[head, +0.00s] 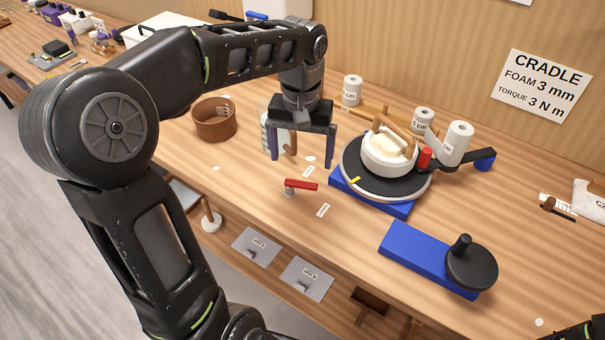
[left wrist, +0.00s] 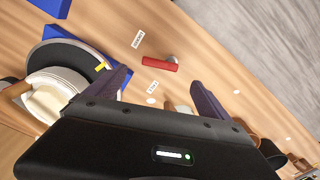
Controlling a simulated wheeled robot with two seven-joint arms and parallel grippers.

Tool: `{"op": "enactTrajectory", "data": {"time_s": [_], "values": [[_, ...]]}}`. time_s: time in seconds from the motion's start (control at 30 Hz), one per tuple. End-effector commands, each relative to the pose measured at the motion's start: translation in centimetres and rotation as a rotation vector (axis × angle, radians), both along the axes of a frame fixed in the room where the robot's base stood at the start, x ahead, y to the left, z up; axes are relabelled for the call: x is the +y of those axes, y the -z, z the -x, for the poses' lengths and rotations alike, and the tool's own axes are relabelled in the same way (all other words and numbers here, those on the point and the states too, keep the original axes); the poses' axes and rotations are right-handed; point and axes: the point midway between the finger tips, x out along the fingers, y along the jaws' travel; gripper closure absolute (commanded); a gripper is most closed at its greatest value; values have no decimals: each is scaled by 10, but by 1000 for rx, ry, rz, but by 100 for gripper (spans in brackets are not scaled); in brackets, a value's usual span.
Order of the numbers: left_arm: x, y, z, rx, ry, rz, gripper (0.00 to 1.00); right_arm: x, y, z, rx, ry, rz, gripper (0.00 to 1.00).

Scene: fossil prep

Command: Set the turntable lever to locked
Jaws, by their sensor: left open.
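The turntable (head: 346,186) is a dark disc on a blue base, with a white bowl-like cradle (head: 390,163) on top; its edge also shows in the left wrist view (left wrist: 95,62). A red lever (head: 301,184) on a small grey post stands on the table to the left of the turntable's base, between two small white labels (head: 323,210). The lever also shows in the left wrist view (left wrist: 160,63). My left gripper (head: 302,160) is open and empty, pointing down above the table behind the lever, apart from it. The label words are too small to read surely.
A brown round container (head: 214,119) stands left of my gripper, and a pale jug-like item (head: 279,137) is close behind its fingers. White rolls (head: 456,143) stand behind the turntable. A blue block with a black knob (head: 470,262) sits at front right. The table left of the lever is mostly clear.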

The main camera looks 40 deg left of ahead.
Motion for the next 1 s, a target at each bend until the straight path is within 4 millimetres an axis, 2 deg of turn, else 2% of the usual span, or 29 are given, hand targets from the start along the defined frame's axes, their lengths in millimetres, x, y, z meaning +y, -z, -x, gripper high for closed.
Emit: {"op": "enactTrajectory", "data": {"time_s": [0.53, 0.87, 1.0], "values": [[0, 69, 1, 4, 0, 2, 8, 0, -8, 1, 3, 1, 3, 55], [0, 75, 0, 0, 0, 1, 8, -1, -8, 1, 3, 1, 3, 55], [0, 75, 0, 0, 0, 1, 18, -1, -8, 1, 3, 1, 3, 55]]}}
